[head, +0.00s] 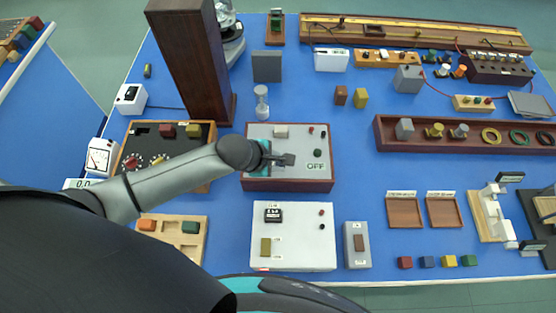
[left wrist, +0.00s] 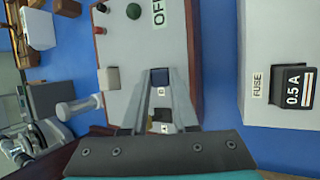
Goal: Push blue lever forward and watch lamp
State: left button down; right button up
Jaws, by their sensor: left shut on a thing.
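A grey-topped box with a dark red-brown rim (head: 247,184) stands near the middle of the bench, with the word OFF on its top. My left gripper (head: 290,160) is over this box. In the left wrist view its two fingers are shut on a small dark blue block, the blue lever (left wrist: 160,76). In the head view the gripper hides the lever. A dark green dome (head: 317,153), perhaps the lamp, sits above OFF and looks unlit; it also shows in the left wrist view (left wrist: 133,11). My right gripper is in neither view.
A tall dark wooden column (head: 190,60) stands behind left. A white box with a fuse (head: 315,255) is in front. Bare blue bench (head: 355,185) lies to the right.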

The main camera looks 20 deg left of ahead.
aim_at(278, 144)
pick_arm(q)
jog(key=shift+w, duration=0.15)
jog(key=shift+w+a+r+n+g+b, duration=0.1)
jog(key=shift+w+a+n+g+b, duration=0.05)
jog(key=shift+w+g+b, duration=0.3)
jog(key=shift+w+a+r+n+g+b, duration=0.1)
jog(key=shift+w+n+g+b, duration=0.1)
jog(key=shift+g, duration=0.35)
jog(key=w+g+b, duration=0.1)
jog(key=g+b, duration=0.1)
jog(key=b, duration=0.2)
jog(key=w+g+h+b, duration=0.1)
jog(key=g+b, duration=0.1)
jog(key=b, duration=0.1)
jog(key=w+a+n+g+h+b, duration=0.1)
jog(key=g+b, duration=0.1)
jog(key=b, duration=0.2)
jog(key=shift+f+b, duration=0.3)
jog(key=shift+f, duration=0.05)
jog(key=shift+w+r+g+h+b, duration=0.1)
jog(key=shift+w+g+h+b, duration=0.2)
jog(key=shift+b, duration=0.8)
jog(key=shift+s, duration=0.1)
jog(key=c, duration=0.7)
grip_release()
jog(key=shift+r, duration=0.1)
jog(key=b+v, duration=0.1)
jog(key=v, duration=1.4)
